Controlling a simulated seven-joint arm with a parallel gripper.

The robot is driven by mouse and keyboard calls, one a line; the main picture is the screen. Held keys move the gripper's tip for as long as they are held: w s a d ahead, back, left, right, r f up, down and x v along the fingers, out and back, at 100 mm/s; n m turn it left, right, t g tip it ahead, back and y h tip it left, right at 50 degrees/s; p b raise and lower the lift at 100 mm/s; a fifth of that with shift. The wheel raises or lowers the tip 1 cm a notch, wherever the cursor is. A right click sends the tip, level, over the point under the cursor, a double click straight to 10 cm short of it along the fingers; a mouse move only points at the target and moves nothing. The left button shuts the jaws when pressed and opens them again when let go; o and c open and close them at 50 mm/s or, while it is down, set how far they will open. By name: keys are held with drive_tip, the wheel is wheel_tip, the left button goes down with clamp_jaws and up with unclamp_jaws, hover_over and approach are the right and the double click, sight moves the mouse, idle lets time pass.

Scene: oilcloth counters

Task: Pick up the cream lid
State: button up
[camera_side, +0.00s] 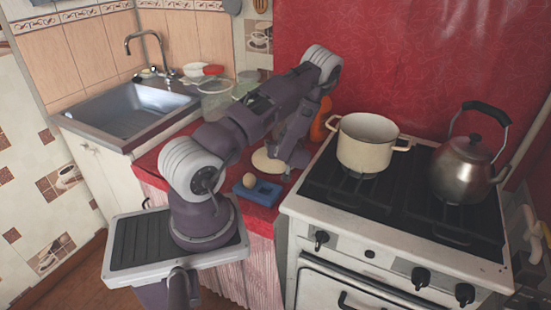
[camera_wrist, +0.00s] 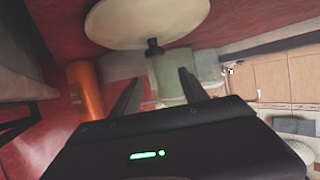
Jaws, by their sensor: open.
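The cream lid (camera_side: 266,161) lies on the red counter just left of the stove, partly hidden behind my arm in the side view. In the wrist view the lid (camera_wrist: 130,20) is a pale disc at the top edge, cut off by the frame. Its dark knob (camera_wrist: 153,46) points down the picture towards my fingers. My gripper (camera_wrist: 159,77) is open and empty, its two fingers apart. The knob shows beyond the fingertips, roughly in line with the gap between them, and I see no contact. In the side view the fingertips are hard to make out.
A cream pot (camera_side: 365,146) stands on the stove (camera_side: 330,190), with a steel kettle (camera_side: 465,165) to its right. A blue holder (camera_side: 257,192) with an egg (camera_side: 263,176) is near the counter's front. An orange bottle (camera_wrist: 86,90) and clear jars (camera_side: 214,99) stand behind.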

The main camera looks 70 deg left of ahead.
sight(260, 160)
wheel_tip(260, 160, down, 4)
drive_tip(key=shift+r, duration=0.2)
drive_tip(key=x, duration=0.3)
drive_tip(key=shift+r, duration=0.1)
clamp_jaws()
